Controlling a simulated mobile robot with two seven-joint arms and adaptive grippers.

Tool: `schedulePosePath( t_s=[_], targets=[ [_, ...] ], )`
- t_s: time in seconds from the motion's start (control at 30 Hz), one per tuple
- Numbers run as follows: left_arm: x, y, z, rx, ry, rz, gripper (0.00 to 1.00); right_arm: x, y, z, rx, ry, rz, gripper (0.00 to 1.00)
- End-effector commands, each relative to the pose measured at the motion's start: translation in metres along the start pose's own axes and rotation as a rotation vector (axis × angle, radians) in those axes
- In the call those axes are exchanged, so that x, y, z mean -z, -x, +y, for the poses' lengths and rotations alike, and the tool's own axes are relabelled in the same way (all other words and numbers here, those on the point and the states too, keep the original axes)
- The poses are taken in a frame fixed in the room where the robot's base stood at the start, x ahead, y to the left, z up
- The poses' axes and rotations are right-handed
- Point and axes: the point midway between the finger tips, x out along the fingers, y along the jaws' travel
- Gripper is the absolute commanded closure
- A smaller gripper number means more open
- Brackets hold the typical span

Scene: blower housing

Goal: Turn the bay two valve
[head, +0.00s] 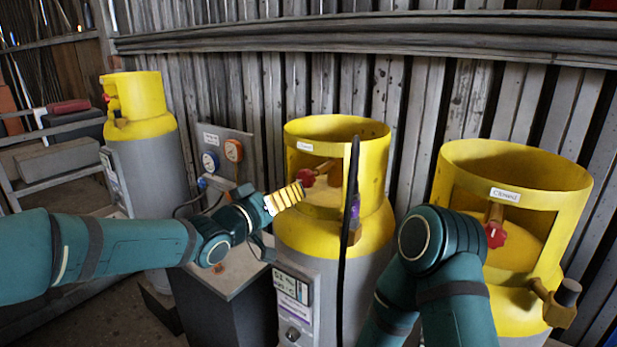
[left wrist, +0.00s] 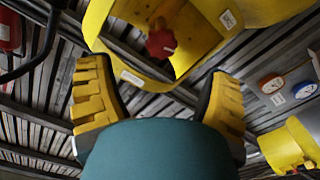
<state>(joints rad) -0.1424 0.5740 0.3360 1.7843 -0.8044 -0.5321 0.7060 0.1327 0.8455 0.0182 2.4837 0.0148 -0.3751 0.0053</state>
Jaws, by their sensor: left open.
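Three grey cylinders with yellow collars stand in a row, and I cannot read which bay each belongs to. The middle cylinder (head: 345,237) has a red valve knob (head: 307,177) inside its collar opening. My left gripper (head: 286,197) is just in front of and below that opening. In the left wrist view, its yellow-padded fingers (left wrist: 160,70) are spread apart and empty. A red knob (left wrist: 161,42) shows beyond and between the fingertips, apart from them. The right cylinder (head: 515,190) has a red knob (head: 495,234) and a label reading "Closed".
The left cylinder (head: 140,110) stands farther back. A gauge panel (head: 228,153) with a blue and an orange dial stands behind a grey cabinet (head: 225,275). A thin black upright strip (head: 348,230) crosses the middle cylinder. A corrugated wall (head: 270,85) closes the back.

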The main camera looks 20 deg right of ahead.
Motion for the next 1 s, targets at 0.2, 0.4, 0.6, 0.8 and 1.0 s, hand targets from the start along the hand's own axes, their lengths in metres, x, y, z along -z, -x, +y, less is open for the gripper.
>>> schedulePosePath(
  t_s=[0.2,0.4,0.6,0.8,1.0],
  targets=[
    [-0.001,-0.045,0.0,0.0,0.001,-0.002,0.2,0.001,0.005,-0.002,0.001,0.001,0.0,0.53],
    [-0.001,-0.08,0.0,0.0,0.0,-0.002,0.2,0.001,0.01,-0.004,0.002,0.001,0.0,0.53],
    [-0.001,-0.1,0.0,0.001,0.001,-0.002,0.2,0.002,0.013,-0.005,0.003,0.001,0.0,0.53],
    [-0.001,-0.106,-0.001,0.002,0.0,-0.001,0.2,0.002,0.014,-0.005,0.003,0.001,0.0,0.53],
    [-0.001,-0.106,-0.001,0.002,0.0,-0.001,0.2,0.002,0.014,-0.005,0.003,0.001,0.0,0.53]
  ],
)
